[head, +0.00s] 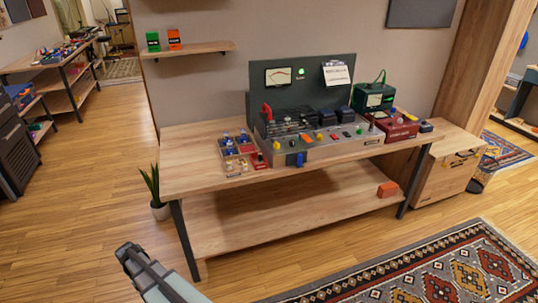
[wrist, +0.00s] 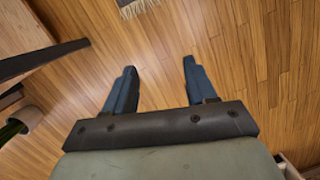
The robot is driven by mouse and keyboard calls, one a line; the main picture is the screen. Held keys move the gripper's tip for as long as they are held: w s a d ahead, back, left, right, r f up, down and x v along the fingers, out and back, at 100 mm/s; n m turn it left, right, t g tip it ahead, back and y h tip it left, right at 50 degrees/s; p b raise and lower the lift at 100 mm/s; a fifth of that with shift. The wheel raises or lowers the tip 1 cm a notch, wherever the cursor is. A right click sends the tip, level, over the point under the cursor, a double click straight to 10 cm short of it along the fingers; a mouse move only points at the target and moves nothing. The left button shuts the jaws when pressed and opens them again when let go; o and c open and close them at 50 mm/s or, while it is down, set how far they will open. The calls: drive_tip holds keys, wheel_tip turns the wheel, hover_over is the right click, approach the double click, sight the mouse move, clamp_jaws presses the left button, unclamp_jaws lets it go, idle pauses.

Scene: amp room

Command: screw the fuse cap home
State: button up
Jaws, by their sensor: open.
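The amp chassis (head: 345,148) stands on the wooden workbench (head: 195,180) in the head view. It has a dark upright back panel (head: 300,98) with a meter, a green light and a white note. Several coloured knobs and dark blocks sit on its top and front. I cannot tell which small part is the fuse cap. My gripper (wrist: 159,66) is open and empty over the wood floor in the wrist view. In the head view my arm shows at the bottom left, in front of the bench and well apart from the amp.
A compartmented tray (head: 238,165) of small parts sits left of the amp. A green box (head: 372,98) and a red box (head: 395,127) stand to its right. A potted plant (head: 157,207) stands by the bench's left end. The bench's left top is clear.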

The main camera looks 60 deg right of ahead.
drive_tip(key=w+d+r+n+t+h, duration=0.1)
drive_tip(key=w+d+r, duration=0.5)
drive_tip(key=d+r, duration=0.3)
drive_tip(key=w+d+r+n+t, duration=0.1)
drive_tip(key=w+d+r+n, duration=0.1)
drive_tip(key=w+d+r, duration=0.5)
drive_tip(key=w+d+r+n+t+h, duration=0.1)
drive_tip(key=w+d+r, duration=0.3)
drive_tip(key=d+r, duration=0.65)
drive_tip(key=shift+g, duration=0.5)
drive_tip(key=s+d+r, duration=0.1)
drive_tip(key=s+d, duration=0.1)
drive_tip(key=d, duration=0.1)
drive_tip(key=s+d+r, duration=0.2)
drive_tip(key=d, duration=0.2)
drive_tip(key=s+d+r, duration=0.1)
drive_tip(key=s+d, duration=0.1)
drive_tip(key=d, duration=0.2)
drive_tip(key=shift+d+r, duration=0.15)
drive_tip(key=shift+d, duration=0.1)
drive_tip(key=s+d+r, duration=0.4)
drive_tip(key=s+d, duration=0.4)
drive_tip(key=d, duration=0.4)
drive_tip(key=m+g, duration=0.1)
drive_tip(key=g, duration=0.2)
approach(292, 141)
drive_tip(key=shift+h, duration=0.3)
drive_tip(key=x, duration=0.9)
drive_tip(key=shift+a, duration=0.1)
drive_tip(key=shift+r, duration=0.1)
